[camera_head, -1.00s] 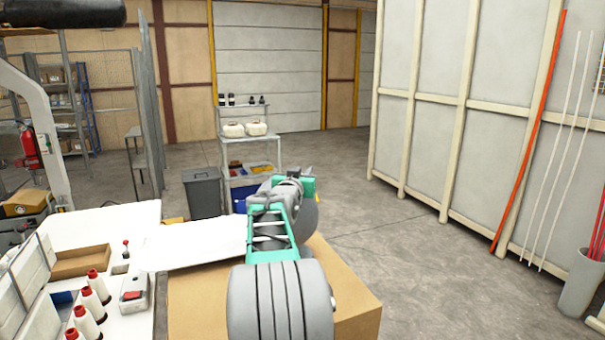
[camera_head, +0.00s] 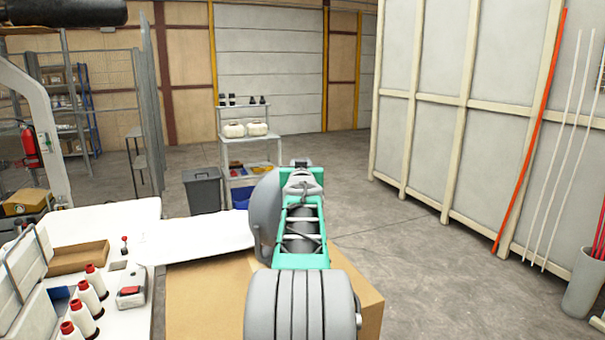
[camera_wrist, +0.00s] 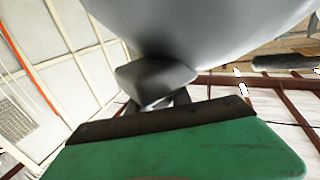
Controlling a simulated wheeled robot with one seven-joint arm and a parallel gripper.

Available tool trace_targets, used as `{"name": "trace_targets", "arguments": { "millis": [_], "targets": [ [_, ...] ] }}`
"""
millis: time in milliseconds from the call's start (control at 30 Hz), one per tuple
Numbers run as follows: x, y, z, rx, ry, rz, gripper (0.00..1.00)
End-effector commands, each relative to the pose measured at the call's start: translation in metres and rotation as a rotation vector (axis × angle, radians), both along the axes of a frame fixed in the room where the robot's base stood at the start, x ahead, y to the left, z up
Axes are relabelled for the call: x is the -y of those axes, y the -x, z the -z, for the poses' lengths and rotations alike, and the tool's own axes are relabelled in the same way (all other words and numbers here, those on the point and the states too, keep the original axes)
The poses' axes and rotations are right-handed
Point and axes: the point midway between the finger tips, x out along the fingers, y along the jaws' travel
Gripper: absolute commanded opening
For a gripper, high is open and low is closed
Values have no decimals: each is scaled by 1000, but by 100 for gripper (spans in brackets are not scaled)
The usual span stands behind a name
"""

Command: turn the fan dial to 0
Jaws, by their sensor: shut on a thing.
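My gripper (camera_wrist: 160,98) shows in the wrist view, its green body at the bottom and its dark fingers at the centre. It is shut on a dark grey block (camera_wrist: 155,78) that touches a large, smooth, rounded grey thing (camera_wrist: 205,35) filling the top. I cannot tell what this thing is. A rounded grey shape (camera_head: 264,215), seen narrow, shows just left of my arm in the head view and may be the same thing. My arm hides the fingertips there. I cannot make out a fan or its dial in either view.
A cardboard box (camera_head: 200,300) stands under my arm. A white worktable (camera_head: 115,218) with red-topped spools (camera_head: 95,281) is at the left. A grey bin (camera_head: 202,190) and a shelf cart (camera_head: 250,139) stand beyond. Open floor (camera_head: 430,260) lies to the right.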

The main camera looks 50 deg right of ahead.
Motion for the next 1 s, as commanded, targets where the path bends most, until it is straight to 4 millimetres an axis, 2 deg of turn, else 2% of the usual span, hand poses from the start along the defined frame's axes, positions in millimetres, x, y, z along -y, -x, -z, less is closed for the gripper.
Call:
{"name": "trace_targets", "arguments": {
  "millis": [33, 133, 700, 1000],
  "targets": [
    [2, 3, 5, 1, 3, -33, 0],
    [1, 1, 5, 0, 2, -125, 0],
    [-12, -9, -7, -1, -5, -662, 0],
    [-19, -11, -5, 0, -2, -830, 0]
  ]
}}
